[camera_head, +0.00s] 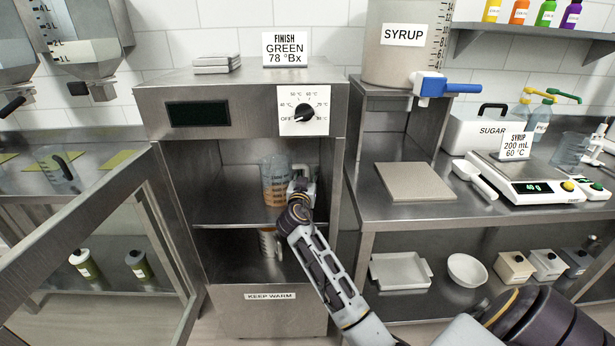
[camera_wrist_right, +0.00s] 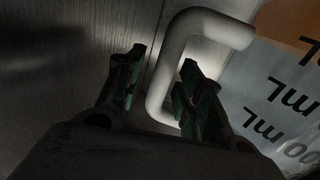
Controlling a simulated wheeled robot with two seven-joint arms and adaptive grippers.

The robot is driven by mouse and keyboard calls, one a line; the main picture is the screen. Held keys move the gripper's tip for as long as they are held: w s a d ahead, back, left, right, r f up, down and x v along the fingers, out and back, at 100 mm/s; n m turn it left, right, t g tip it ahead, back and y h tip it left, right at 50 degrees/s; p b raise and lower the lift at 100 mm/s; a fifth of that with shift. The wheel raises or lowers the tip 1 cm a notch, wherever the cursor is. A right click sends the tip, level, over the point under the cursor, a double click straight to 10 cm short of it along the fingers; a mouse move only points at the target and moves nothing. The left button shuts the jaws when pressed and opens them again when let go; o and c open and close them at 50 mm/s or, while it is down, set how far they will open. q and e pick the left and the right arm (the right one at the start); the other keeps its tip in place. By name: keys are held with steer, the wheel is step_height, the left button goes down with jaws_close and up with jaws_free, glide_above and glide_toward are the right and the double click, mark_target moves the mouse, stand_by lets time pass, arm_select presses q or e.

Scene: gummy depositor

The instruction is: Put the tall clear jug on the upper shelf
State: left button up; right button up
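The tall clear jug (camera_head: 273,182), with mL marks and an orange band, is upright inside the warming cabinet, at the upper shelf (camera_head: 235,214). I cannot tell whether its base touches the shelf. My right gripper (camera_head: 300,186) is at the jug's right side. In the right wrist view, the jug's white handle (camera_wrist_right: 163,88) passes between the two fingers of my right gripper (camera_wrist_right: 162,80), which stand apart with a gap on the left. Printed jug wall (camera_wrist_right: 285,95) fills the right of that view. My left gripper is not in view.
The cabinet door (camera_head: 85,245) stands open to the left. A smaller jug (camera_head: 268,243) is in the compartment below, partly behind my right arm. Cabinet walls are close on both sides. A steel counter (camera_head: 385,213) with a scale (camera_head: 525,180) lies to the right.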

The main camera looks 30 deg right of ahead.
steer(key=shift+v, duration=6)
steer(key=shift+r, duration=0.1)
